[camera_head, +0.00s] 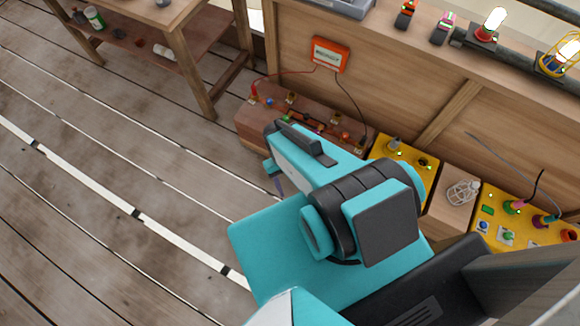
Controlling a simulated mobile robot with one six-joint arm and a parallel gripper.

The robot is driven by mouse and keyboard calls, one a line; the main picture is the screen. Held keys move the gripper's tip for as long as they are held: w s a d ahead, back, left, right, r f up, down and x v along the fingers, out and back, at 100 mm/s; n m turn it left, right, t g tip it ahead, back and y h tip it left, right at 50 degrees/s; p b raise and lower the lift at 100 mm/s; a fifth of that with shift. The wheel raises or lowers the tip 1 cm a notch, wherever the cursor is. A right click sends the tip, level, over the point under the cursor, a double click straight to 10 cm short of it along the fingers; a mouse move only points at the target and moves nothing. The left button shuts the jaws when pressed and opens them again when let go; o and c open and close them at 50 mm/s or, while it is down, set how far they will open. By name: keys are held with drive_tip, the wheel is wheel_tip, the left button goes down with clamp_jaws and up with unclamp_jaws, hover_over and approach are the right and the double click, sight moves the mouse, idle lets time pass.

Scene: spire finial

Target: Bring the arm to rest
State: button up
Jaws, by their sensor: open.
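My teal and black arm (335,215) is folded across the middle of the view. Its upper end lies in front of the brown wooden box with terminals (268,118). Only a small part of my gripper (274,176) shows at the left side of that end, above the plank floor. The gripper is open, and I see nothing held in it. The rest of it is hidden behind the arm. I cannot tell whether the arm touches the box.
An orange meter (330,54) is wired to the box. Yellow panels (407,152) and (519,222) flank a block with a caged lamp (461,193). Lit lamps (489,25) stand on the shelf above. A wooden table (183,28) stands upper left. The plank floor (110,180) at left is clear.

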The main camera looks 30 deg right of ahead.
wheel_tip(320, 180, down, 5)
drive_tip(key=b, duration=0.5)
drive_tip(key=shift+s, duration=0.15)
drive_tip(key=shift+r, duration=0.15)
idle(1.1)
